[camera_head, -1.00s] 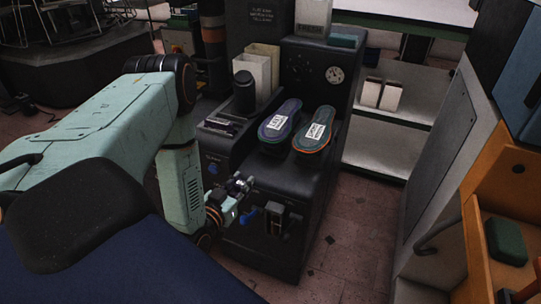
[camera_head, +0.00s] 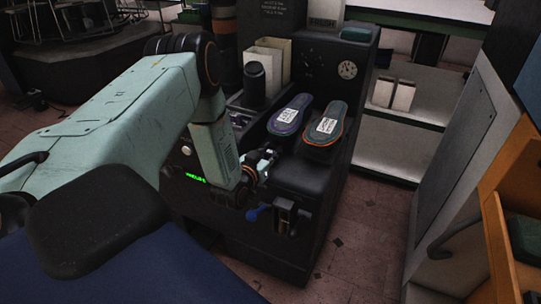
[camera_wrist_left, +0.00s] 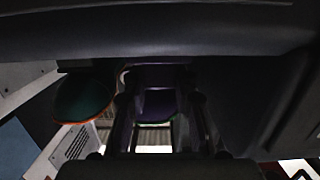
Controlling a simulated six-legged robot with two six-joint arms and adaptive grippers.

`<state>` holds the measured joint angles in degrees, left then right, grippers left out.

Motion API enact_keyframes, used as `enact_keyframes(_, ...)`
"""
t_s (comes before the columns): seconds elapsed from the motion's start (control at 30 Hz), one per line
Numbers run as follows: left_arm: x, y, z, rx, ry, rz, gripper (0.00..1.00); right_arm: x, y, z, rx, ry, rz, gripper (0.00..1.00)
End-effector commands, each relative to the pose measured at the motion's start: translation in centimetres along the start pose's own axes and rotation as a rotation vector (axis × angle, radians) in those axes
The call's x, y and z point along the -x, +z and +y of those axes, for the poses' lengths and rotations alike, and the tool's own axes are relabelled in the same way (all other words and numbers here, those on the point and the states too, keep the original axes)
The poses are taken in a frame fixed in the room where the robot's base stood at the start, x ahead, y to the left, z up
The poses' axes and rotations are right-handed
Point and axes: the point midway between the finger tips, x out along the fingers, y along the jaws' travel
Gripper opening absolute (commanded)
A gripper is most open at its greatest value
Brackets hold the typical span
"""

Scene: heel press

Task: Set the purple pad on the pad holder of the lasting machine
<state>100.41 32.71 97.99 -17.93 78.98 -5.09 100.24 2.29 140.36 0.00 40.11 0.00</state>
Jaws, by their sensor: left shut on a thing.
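The lasting machine (camera_head: 312,180) is a dark block with a stepped top. A purple sole-shaped piece (camera_head: 290,115) with a white label lies on it, beside a dark orange-rimmed one (camera_head: 324,127). My left gripper (camera_head: 268,158) is close to the near end of the purple sole-shaped piece. In the left wrist view, dim purple shows between my left fingers, which are shut on the purple pad (camera_wrist_left: 160,75); its outline is too dark to follow. I cannot tell which part is the pad holder. My right gripper is not in view.
A blue-knobbed lever (camera_head: 258,211) projects from the machine's front. A gauge (camera_head: 347,70) and a dark cylinder (camera_head: 255,84) stand at its back. White shelves (camera_head: 395,147) are behind to the right. An orange cabinet (camera_head: 497,235) stands at the right edge. Floor between is clear.

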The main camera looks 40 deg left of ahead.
Motion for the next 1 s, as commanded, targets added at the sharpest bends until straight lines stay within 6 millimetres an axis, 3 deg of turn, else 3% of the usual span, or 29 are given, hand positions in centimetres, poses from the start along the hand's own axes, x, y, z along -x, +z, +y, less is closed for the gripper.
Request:
enact_keyframes(0.37, -0.05, 0.26, 0.02, 0.000, 0.000, 0.002, 0.00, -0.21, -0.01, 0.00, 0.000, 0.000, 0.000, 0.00)
enact_keyframes(0.4, -0.03, 0.22, 0.01, 0.000, 0.000, 0.002, 0.29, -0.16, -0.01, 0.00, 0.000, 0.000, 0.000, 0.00)
enact_keyframes(0.6, -0.02, 0.17, 0.01, 0.000, 0.000, 0.002, 0.46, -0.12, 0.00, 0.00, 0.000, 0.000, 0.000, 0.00)
enact_keyframes(1.0, 0.04, -0.20, 0.00, 0.000, 0.000, 0.002, 0.49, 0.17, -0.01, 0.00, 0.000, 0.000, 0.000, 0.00)
